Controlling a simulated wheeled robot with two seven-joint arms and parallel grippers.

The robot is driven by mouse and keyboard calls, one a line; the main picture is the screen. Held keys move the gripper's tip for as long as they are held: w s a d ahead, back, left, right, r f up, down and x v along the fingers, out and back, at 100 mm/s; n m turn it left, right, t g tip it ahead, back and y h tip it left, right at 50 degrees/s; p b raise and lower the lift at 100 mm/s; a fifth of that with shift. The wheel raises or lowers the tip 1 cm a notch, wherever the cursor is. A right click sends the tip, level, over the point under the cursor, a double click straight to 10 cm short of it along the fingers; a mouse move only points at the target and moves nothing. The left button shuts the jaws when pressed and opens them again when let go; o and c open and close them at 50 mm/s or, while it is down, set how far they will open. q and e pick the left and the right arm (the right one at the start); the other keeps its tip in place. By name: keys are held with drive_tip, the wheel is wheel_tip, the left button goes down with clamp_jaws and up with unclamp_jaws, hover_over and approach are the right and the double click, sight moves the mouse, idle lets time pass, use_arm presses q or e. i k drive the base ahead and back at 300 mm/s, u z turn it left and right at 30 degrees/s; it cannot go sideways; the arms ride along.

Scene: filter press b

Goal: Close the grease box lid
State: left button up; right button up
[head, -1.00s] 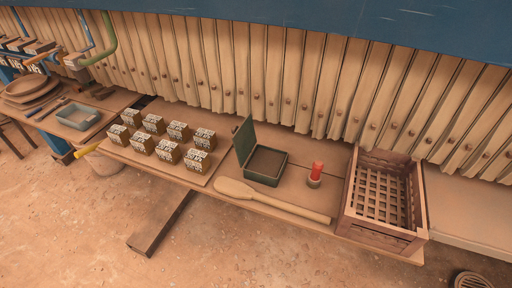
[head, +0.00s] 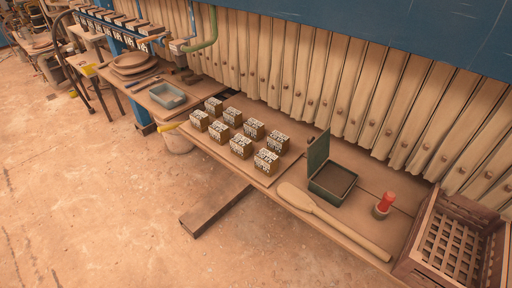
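The grease box (head: 333,184) is a small dark green box on the plank bench, right of the middle in the head view. Its lid (head: 318,153) stands upright on the left side of the box, so the box is open and its brown inside shows. Neither of my grippers shows in the head view.
A wooden paddle (head: 330,220) lies in front of the box. A red-topped object (head: 384,204) and a slatted crate (head: 401,270) stand to its right. Several printed blocks (head: 241,147) sit on a board to its left. Pleated cloths (head: 300,85) hang behind. Open floor (head: 90,200) lies front left.

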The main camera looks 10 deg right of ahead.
sight(318, 149)
drive_tip(key=u, duration=1.2)
drive_tip(key=i, duration=2.05)
drive_tip(key=z, duration=3.75)
drive_tip(key=i, duration=0.5)
drive_tip(key=z, duration=0.05)
drive_tip(key=k, duration=1.15)
drive_tip(key=z, duration=0.35)
drive_tip(key=i, duration=0.65)
drive_tip(key=u, duration=0.2)
